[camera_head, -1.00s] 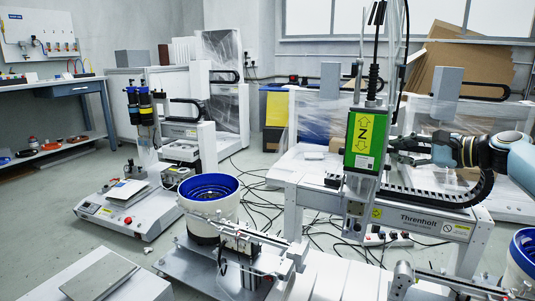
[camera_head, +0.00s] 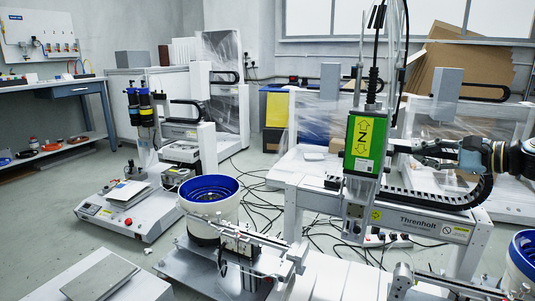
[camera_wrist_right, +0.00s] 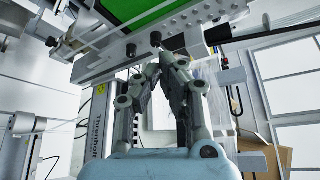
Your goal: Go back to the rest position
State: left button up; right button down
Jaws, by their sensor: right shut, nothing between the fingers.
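My right gripper (camera_head: 424,153) comes in from the right at the height of the green and yellow Z-axis head (camera_head: 364,144) of the gantry. Its fingertips point left, close to the right side of that head; I cannot tell whether they touch it. In the right wrist view the gripper (camera_wrist_right: 170,62) has its fingers drawn together, with nothing between them. The tips sit just under a metal bar with dark knobs, and the green plate (camera_wrist_right: 135,8) shows above. My left gripper is not in view.
The gantry beam (camera_head: 430,222) lies below my right arm. Blue-rimmed bowl feeders stand at the centre (camera_head: 209,190) and right edge (camera_head: 522,255). A cable (camera_head: 404,60) hangs above the Z head. Cables lie on the floor. Open floor shows at the left.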

jog(key=shift+s+d, duration=0.2)
jog(key=shift+d, duration=0.1)
